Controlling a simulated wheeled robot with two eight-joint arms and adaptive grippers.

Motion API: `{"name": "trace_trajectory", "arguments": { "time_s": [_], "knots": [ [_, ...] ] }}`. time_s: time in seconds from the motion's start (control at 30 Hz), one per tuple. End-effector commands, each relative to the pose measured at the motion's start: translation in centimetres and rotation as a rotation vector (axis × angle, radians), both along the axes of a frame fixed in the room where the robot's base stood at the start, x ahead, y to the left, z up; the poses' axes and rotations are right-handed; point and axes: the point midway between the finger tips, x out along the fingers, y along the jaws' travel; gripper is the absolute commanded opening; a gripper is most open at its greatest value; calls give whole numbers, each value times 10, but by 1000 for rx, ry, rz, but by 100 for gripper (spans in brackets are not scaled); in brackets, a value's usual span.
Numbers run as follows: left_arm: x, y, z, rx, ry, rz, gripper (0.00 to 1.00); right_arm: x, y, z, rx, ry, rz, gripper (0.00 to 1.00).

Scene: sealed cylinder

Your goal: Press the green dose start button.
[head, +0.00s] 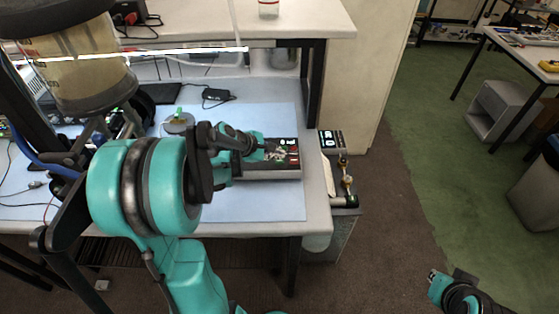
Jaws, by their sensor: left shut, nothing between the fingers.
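A dark box-shaped device (270,174) stands on the blue mat of the bench, with a panel on its top right that carries small red and pale marks. My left gripper (276,153) is shut and empty, with its fingertips over or at this panel. Whether they touch it I cannot tell. The green dose start button cannot be made out for certain; the fingers and wrist cover part of the panel. My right gripper (436,279) shows small at the lower right, over the floor and far from the device; its fingers are unclear.
The blue mat (270,205) is clear in front of the device. A second unit with a lit display (331,141) stands right of the bench edge. A round metal item (177,123) and a black adapter (216,95) lie behind. A large cylinder (80,70) is at upper left.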

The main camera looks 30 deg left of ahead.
Motion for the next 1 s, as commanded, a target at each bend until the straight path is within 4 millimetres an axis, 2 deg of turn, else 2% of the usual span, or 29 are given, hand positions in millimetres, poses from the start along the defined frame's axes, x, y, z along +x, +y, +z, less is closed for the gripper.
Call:
{"name": "trace_trajectory", "arguments": {
  "time_s": [0.7, 1.0],
  "knots": [
    [0, 0, 0, 0, 0, 0, 0, 0, 0, 0, 0, 0, 0, 0],
    [0, 0, -9, 0, 0, 0, 0, 0, 0, -9, 0, 0, 0, 0]
  ]
}}
